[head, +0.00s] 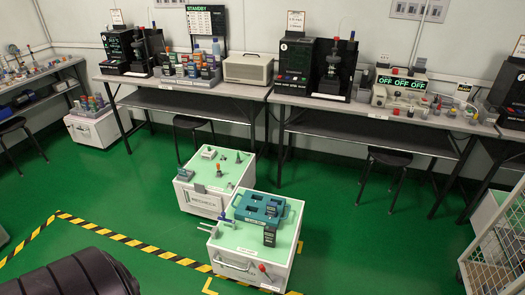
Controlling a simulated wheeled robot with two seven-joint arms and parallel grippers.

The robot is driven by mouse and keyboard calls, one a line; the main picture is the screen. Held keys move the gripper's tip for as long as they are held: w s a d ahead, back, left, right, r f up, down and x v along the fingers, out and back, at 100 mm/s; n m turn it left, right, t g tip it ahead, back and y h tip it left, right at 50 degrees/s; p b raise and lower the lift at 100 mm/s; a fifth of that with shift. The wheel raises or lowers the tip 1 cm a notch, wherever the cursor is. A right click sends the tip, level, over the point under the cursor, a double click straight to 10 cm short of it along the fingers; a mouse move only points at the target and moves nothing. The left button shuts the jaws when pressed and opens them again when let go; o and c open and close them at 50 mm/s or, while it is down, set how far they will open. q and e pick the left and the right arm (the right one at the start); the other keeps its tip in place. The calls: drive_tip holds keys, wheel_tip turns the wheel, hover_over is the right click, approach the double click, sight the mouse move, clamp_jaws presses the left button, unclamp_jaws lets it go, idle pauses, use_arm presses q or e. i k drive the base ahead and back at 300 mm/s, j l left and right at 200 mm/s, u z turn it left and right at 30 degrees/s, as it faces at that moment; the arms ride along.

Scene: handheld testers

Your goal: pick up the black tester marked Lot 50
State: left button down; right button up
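A small black handheld tester (270,235) stands upright at the front right of the nearer white box (238,262), in front of a teal tray (242,208). Its label is too small to read, so I cannot tell whether it says Lot 50. Several more small dark testers (206,72) stand in a grey rack on the back bench, and their labels are unreadable too. Neither of my grippers shows in the head view.
A second white box (187,196) with small parts on its green top stands just behind. Two back benches (365,112) hold equipment, with black stools (387,160) below. A wire cage (497,245) stands at right. Green floor (345,235) is clear right of the boxes.

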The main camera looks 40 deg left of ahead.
sight(270, 233)
drive_tip(key=u, duration=1.15)
